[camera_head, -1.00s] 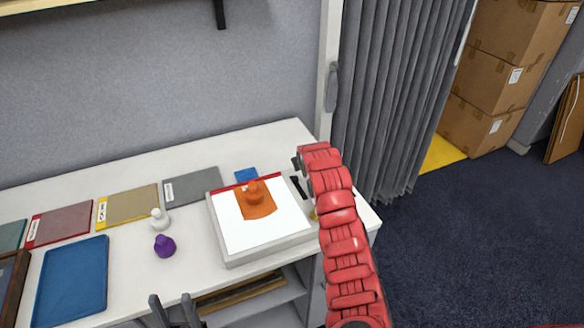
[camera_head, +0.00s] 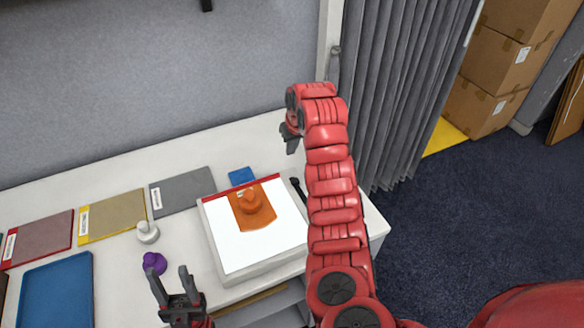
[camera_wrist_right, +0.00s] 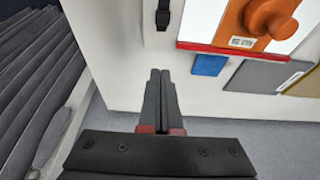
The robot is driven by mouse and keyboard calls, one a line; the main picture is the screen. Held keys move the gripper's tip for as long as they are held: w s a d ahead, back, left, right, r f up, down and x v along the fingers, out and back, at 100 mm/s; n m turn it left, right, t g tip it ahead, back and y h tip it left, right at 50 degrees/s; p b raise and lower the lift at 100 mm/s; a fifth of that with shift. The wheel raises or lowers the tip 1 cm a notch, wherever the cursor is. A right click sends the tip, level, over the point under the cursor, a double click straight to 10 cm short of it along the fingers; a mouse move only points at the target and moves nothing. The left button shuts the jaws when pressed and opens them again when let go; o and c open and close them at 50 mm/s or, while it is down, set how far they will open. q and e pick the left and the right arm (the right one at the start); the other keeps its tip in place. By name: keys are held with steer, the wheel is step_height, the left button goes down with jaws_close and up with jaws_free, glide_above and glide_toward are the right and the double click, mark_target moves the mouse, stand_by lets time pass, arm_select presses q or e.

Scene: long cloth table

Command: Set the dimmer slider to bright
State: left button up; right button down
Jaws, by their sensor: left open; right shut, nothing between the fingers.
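The dimmer slider (camera_head: 299,191) is a narrow black strip on the white table, right of a bright white light panel (camera_head: 226,237). Its wider black knob sits near the far end, toward the wall; it also shows at the top of the right wrist view (camera_wrist_right: 163,18). My right gripper (camera_head: 289,141) is shut and empty, above the far part of the table, beyond the slider and apart from it. In the right wrist view its fingertips (camera_wrist_right: 160,74) are together, below the slider. My left gripper (camera_head: 170,277) is open and empty near the table's front edge.
A white piece (camera_head: 148,233), a purple piece (camera_head: 154,264), a blue tray (camera_head: 58,290) and coloured folders are left. A grey curtain (camera_head: 400,90) hangs right.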

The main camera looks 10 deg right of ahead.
steer(key=p, duration=0.3)
glide_above(291, 178)
steer(key=w, duration=0.2)
steer(key=f, duration=0.7)
steer(key=shift+w+a+f, duration=0.1)
steer(key=shift+a+f, duration=0.15)
steer(key=shift+f, duration=0.05)
steer(key=shift+x, duration=0.85)
steer(key=shift+f+p, duration=0.1)
steer(key=shift+p, duration=0.35)
steer(key=shift+s+d+p, duration=0.15)
steer(key=shift+s+p, duration=0.5)
steer(key=shift+s, duration=0.05)
steer(key=shift+s+d, duration=0.1)
steer(key=shift+s, duration=0.15)
steer(key=shift+s+d+p, duration=0.2)
steer(key=shift+s+p, duration=0.7)
steer(key=shift+f, duration=0.1)
